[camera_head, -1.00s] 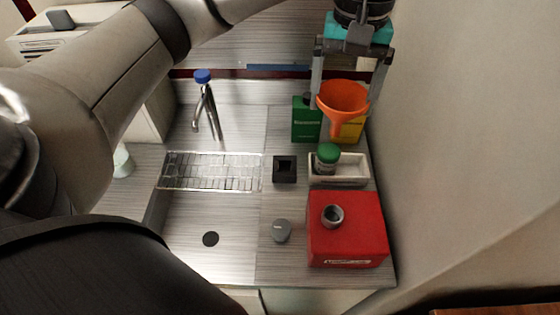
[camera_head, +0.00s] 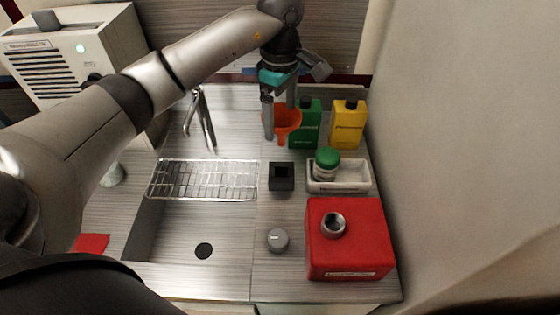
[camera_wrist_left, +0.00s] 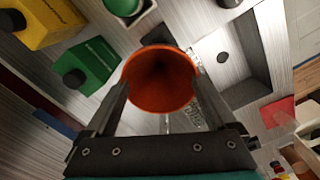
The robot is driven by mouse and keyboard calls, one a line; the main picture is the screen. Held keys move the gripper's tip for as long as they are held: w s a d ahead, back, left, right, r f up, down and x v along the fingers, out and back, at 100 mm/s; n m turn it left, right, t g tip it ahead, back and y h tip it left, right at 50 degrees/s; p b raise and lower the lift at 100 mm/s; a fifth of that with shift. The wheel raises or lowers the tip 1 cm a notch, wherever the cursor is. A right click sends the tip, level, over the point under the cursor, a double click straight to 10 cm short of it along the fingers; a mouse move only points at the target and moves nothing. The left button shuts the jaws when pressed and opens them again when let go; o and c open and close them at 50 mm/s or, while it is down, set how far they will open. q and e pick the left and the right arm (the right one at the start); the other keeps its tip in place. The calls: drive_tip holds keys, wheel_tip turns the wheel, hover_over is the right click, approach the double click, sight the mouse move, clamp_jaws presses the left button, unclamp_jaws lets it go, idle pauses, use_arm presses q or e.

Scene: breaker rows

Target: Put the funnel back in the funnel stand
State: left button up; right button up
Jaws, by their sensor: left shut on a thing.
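The orange funnel (camera_head: 287,122) is held by my left gripper (camera_head: 279,117), whose two fingers are shut on it. In the left wrist view the funnel's round mouth (camera_wrist_left: 160,80) sits between the fingers (camera_wrist_left: 160,102). The funnel hangs spout down above the back of the counter. A black square block with a square opening, which looks like the funnel stand (camera_head: 281,184), stands on the counter nearer to me than the funnel. The funnel is apart from it. My right gripper is not in view.
Behind and right of the funnel stand a green bottle (camera_head: 307,128) and a yellow bottle (camera_head: 348,127). A white tray (camera_head: 358,177) holds a green-lidded jar (camera_head: 326,163). A red canister (camera_head: 358,245) is at front right. A sink rack (camera_head: 205,180) and tap (camera_head: 200,120) are left.

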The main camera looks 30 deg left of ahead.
use_arm(q)
wheel_tip(320, 180, down, 13)
drive_tip(key=shift+f, duration=0.1)
idle(0.3)
drive_tip(key=shift+f+b, duration=0.15)
drive_tip(key=shift+b, duration=0.25)
drive_tip(key=o, duration=1)
wheel_tip(320, 180, up, 12)
drive_tip(key=shift+r, duration=0.2)
